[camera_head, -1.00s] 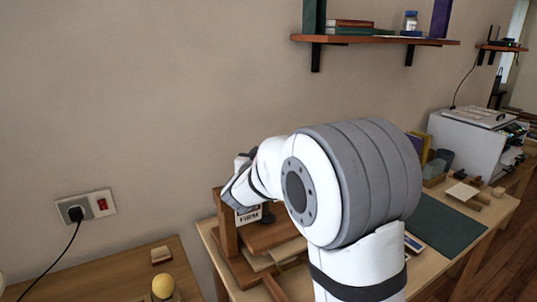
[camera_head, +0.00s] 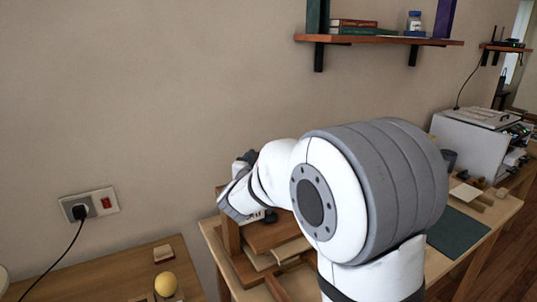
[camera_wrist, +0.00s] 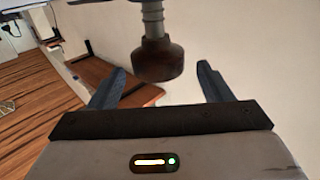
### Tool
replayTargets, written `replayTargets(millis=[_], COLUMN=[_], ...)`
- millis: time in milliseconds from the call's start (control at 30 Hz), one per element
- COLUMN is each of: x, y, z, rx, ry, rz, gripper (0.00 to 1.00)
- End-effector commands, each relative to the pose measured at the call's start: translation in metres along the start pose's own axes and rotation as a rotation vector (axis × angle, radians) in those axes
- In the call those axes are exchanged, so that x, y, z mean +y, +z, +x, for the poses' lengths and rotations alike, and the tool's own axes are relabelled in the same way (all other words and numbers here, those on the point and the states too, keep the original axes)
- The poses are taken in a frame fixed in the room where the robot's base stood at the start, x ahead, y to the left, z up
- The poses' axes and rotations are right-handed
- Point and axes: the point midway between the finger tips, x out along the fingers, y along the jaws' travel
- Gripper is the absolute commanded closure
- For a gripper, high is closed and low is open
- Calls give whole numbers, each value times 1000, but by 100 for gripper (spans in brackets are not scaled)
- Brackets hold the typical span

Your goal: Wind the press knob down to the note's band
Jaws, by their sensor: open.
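The press (camera_head: 230,237) is a wooden frame with flat boards on the bench in the head view, partly hidden by my arm. In the wrist view a dark brown round knob (camera_wrist: 158,61) sits on a metal threaded screw (camera_wrist: 152,17). My gripper (camera_wrist: 161,68) is open, with one finger on each side of the knob and visible gaps to both. I cannot tell how deep the knob lies between the fingers. My fingers are not clear there.
The wall stands close behind the press. A wooden table (camera_head: 120,275) with a yellow ball-like thing (camera_head: 166,284) is at the lower left. A green mat (camera_head: 455,234) and a white machine (camera_head: 470,140) are to the right. A shelf (camera_head: 380,39) hangs above.

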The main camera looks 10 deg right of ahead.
Motion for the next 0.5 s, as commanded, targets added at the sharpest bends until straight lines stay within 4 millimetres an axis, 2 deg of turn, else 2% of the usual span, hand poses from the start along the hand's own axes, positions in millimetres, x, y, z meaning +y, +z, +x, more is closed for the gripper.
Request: replayTargets(millis=[100, 200, 333, 500], x=[-1, -2, -1, -1], y=[0, -1, 0, 0], z=[-22, -34, -43, -45], rx=[1, 2, 1, 1], ry=[-3, -3, -1, 0], rz=[0, 0, 0, 0], gripper=[28, 28, 28, 28])
